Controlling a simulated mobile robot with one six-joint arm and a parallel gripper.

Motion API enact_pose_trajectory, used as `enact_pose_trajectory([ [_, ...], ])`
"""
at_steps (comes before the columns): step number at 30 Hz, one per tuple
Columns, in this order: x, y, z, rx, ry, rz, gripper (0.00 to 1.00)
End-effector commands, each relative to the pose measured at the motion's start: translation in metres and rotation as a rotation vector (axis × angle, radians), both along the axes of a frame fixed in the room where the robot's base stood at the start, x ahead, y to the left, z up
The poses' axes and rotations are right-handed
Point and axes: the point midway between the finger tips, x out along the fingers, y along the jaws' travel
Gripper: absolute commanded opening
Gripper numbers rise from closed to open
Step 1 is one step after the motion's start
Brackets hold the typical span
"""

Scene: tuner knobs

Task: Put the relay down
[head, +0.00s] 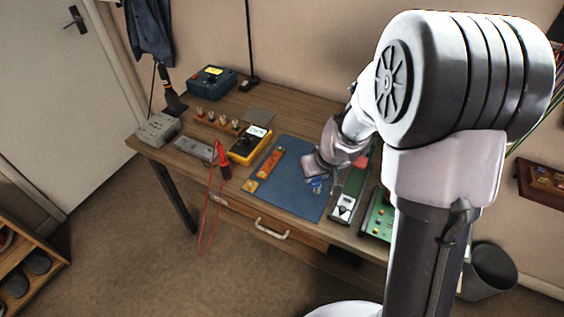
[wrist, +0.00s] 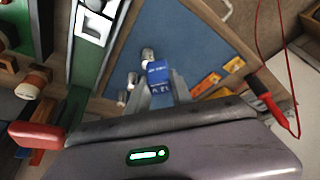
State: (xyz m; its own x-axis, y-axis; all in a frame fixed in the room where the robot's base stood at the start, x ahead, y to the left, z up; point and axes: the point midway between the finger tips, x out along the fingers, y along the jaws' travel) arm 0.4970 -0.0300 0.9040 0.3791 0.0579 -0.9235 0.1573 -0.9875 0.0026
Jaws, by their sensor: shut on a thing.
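A small blue relay with white lettering (wrist: 158,72) is between the two grey fingers of my gripper (wrist: 161,88) in the wrist view. The fingers are shut on its sides. Behind it lies the blue mat (wrist: 195,45), which also shows in the head view (head: 285,190). I cannot tell whether the relay touches the mat. In the head view my gripper (head: 317,176) is over the mat's right part, with a small blue shape just below it; the fingers are hard to make out there.
Several small pale cylinders (wrist: 147,56) stand close beside the relay. An orange strip (head: 270,163) and a small orange piece (head: 250,186) lie on the mat's left. A green-and-white device (head: 345,200) borders its right. A yellow meter (head: 250,145) and red probe (head: 222,160) are left.

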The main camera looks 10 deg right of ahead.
Motion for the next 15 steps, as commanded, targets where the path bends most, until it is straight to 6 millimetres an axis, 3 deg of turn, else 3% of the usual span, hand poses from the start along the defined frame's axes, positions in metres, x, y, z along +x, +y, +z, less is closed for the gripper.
enact_pose_trajectory([
  [9, 0.096, 0.008, -0.01, 0.0, -0.001, 0.001, 0.0],
  [12, 0.115, 0.01, -0.012, 0.0, -0.001, 0.0, 0.0],
  [15, 0.123, 0.01, -0.016, 0.0, 0.001, -0.001, 0.0],
])
